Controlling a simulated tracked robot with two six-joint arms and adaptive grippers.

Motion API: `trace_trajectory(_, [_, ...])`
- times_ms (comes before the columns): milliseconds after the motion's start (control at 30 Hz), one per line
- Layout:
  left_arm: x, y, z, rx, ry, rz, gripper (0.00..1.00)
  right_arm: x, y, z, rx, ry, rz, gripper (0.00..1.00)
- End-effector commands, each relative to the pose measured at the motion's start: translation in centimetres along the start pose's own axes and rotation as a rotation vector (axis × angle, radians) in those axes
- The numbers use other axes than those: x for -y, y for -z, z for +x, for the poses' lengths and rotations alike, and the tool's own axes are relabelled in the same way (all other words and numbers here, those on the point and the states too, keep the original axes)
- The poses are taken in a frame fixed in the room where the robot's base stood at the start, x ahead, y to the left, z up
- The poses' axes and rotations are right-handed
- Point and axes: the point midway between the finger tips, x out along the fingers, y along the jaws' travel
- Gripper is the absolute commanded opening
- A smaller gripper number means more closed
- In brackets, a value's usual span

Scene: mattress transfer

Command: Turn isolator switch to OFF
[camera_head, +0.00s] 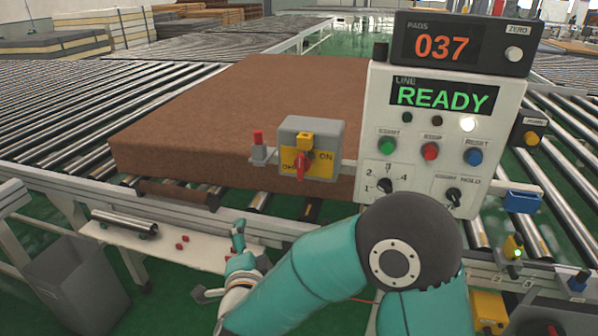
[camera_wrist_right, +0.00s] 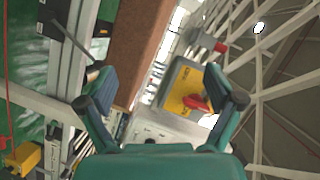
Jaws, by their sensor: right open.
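The isolator switch is a grey box (camera_head: 311,135) with a yellow face and a red rotary handle (camera_head: 301,165), mounted in front of the brown mattress. ON shows on the right of its face and OFF at the lower left. The handle stands roughly upright in the picture, its lower end downward. My right gripper (camera_head: 222,268) is low and left of the switch, apart from it, partly hidden by its own arm. My left gripper is out of view.
The control panel (camera_head: 440,125) reading READY stands right of the switch. A small grey part with a red top (camera_head: 258,146) sits on the switch's left. The brown mattress (camera_head: 240,105) lies on rollers behind. A white shelf (camera_head: 165,240) and grey bin (camera_head: 75,285) are lower left.

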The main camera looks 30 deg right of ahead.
Motion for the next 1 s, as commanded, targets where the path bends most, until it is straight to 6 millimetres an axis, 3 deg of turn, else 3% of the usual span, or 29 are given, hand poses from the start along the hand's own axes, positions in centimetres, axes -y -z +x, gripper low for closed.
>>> trace_trajectory(33, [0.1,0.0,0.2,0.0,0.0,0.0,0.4,2.7,2.2,-1.3,-0.092,0.041,0.115,0.92])
trace_trajectory(100, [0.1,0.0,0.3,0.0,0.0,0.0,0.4,4.9,5.0,-3.0,-0.206,0.073,0.245,0.92])
trace_trajectory(233, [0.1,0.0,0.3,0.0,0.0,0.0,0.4,6.7,8.2,-5.1,-0.33,0.099,0.383,0.92])
trace_trajectory(367, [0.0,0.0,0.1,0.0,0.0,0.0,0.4,7.1,9.4,-5.0,-0.368,0.102,0.419,0.92])
trace_trajectory(567, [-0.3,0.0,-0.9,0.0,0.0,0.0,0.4,7.1,10.6,-2.3,-0.37,0.099,0.414,0.92])
trace_trajectory(1000, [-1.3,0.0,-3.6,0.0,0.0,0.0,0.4,7.4,13.9,6.4,-0.367,0.099,0.412,0.92])
